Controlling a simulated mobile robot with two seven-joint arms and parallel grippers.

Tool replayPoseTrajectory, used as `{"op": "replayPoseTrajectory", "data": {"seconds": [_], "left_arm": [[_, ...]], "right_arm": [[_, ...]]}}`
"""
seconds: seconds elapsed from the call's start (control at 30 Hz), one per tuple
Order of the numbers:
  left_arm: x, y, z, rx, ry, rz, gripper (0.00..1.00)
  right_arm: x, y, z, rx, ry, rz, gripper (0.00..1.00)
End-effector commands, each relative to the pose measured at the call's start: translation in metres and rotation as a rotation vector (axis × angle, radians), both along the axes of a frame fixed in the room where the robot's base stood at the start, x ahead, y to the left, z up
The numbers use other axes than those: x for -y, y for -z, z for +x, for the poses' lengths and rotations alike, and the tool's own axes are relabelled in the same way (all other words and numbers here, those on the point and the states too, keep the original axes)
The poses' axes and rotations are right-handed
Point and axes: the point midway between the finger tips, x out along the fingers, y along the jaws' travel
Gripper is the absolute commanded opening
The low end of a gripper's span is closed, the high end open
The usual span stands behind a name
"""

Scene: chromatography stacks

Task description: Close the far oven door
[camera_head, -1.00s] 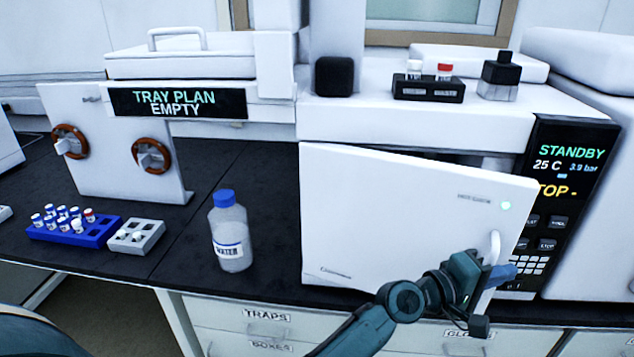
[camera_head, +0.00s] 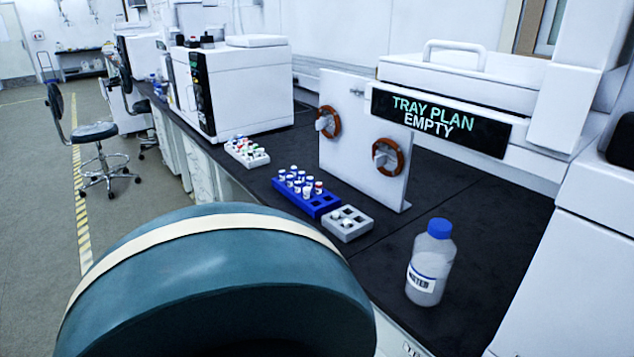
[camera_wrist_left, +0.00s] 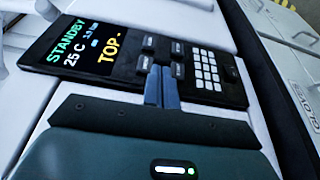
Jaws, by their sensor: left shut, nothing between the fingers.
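A white oven (camera_head: 240,88) with a dark front panel stands far back on the bench in the head view. A white part at its front left (camera_head: 181,85) looks like its door, seen nearly edge-on; I cannot tell whether it is ajar. A nearer white oven (camera_head: 565,280) is cut off at the right edge. The left wrist view shows a control panel (camera_wrist_left: 105,50) reading STANDBY, 25 C and TOP. My left gripper (camera_wrist_left: 161,70) is shut and empty in front of that panel; contact is unclear. No door handle shows there. My right gripper is out of view.
A water bottle (camera_head: 432,262), blue vial rack (camera_head: 306,194), grey rack (camera_head: 347,223) and upright white plate with two brown-ringed knobs (camera_head: 362,140) stand on the black bench. Stools (camera_head: 97,150) stand in the aisle. The floor (camera_head: 40,220) at left is clear.

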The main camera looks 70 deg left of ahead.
Motion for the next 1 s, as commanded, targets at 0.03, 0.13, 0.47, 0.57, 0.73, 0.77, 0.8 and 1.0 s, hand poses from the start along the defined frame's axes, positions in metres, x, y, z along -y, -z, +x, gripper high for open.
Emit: {"op": "replayPoseTrajectory", "data": {"seconds": [0.03, 0.13, 0.47, 0.57, 0.73, 0.77, 0.8, 1.0], "left_arm": [[0.000, 0.000, 0.000, 0.000, 0.000, 0.000, 0.00], [0.000, 0.000, 0.000, 0.000, 0.000, 0.000, 0.00], [-0.004, 0.001, -0.003, 0.000, -0.001, 0.000, 0.00], [-0.013, 0.001, -0.010, -0.001, -0.001, 0.001, 0.00], [-0.042, 0.002, -0.032, -0.001, -0.002, 0.003, 0.00], [-0.047, 0.002, -0.037, 0.000, -0.001, 0.004, 0.00], [-0.055, 0.003, -0.043, 0.000, -0.002, 0.004, 0.00], [-0.085, 0.002, -0.068, 0.000, 0.001, 0.003, 0.00]], "right_arm": [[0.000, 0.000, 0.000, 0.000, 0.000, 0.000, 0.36], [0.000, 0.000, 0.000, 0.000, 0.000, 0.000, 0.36], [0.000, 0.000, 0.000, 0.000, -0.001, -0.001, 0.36], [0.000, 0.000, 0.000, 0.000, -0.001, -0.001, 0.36], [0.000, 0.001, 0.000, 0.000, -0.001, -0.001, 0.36], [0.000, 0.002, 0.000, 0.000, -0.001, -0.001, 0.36], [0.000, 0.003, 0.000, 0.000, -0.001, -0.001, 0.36], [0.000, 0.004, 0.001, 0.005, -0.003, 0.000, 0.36]]}}
